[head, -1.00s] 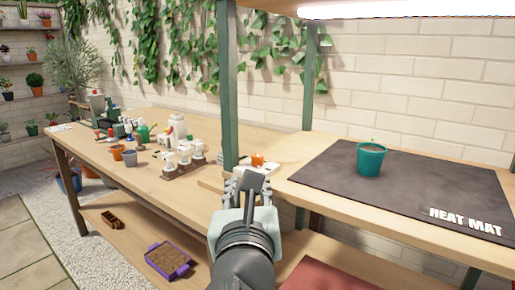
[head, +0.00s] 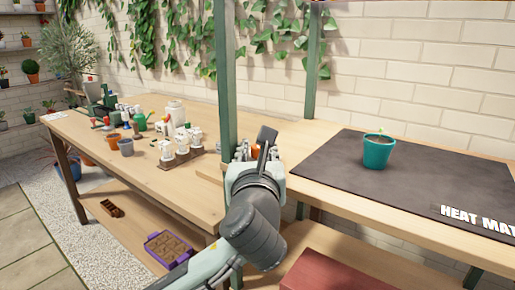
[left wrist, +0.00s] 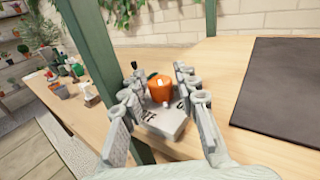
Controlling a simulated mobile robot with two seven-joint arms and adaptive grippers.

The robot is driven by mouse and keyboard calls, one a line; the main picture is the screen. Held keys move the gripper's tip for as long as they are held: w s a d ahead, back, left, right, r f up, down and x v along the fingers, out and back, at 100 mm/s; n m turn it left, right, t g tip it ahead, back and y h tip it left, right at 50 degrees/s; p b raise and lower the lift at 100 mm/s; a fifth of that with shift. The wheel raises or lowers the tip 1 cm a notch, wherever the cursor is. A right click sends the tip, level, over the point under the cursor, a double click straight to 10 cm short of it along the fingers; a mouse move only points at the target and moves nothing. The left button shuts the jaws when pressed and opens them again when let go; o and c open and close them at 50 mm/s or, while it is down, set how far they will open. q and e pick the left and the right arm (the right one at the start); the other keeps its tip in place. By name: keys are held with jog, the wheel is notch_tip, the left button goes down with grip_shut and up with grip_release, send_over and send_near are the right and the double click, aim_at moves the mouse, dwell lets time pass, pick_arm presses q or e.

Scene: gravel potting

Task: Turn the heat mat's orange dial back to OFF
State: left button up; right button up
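The orange dial (left wrist: 161,88) sits on a white control box (left wrist: 165,122) on the wooden bench, seen in the left wrist view. My left gripper (left wrist: 158,85) is open, with one finger on each side of the dial and apart from it. In the head view my left gripper (head: 262,152) hides most of the box, and only a bit of the orange dial (head: 255,151) shows. The dark heat mat (head: 330,165) lies to the right, with a teal pot (head: 378,151) holding a small seedling on it. My right gripper is not in view.
A green post (head: 225,80) stands just left of my left gripper. Several white bottles in a wooden rack (head: 182,158) and small pots are on the lower bench to the left. A red box (head: 335,272) lies below the bench.

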pick_arm(q)
jog(key=shift+c, duration=0.6)
grip_shut()
jog(key=shift+m+h, duration=0.3)
jog(key=m+g+h, duration=0.1)
jog(key=m+h, duration=0.2)
jog(key=h, duration=0.1)
jog(key=shift+a+h, duration=0.15)
jog(key=shift+h, duration=0.25)
jog(key=shift+m+g+h, duration=1.3)
jog(key=shift+m+h, duration=0.6)
jog(key=shift+h, duration=0.6)
jog(key=shift+o, duration=0.6)
grip_release()
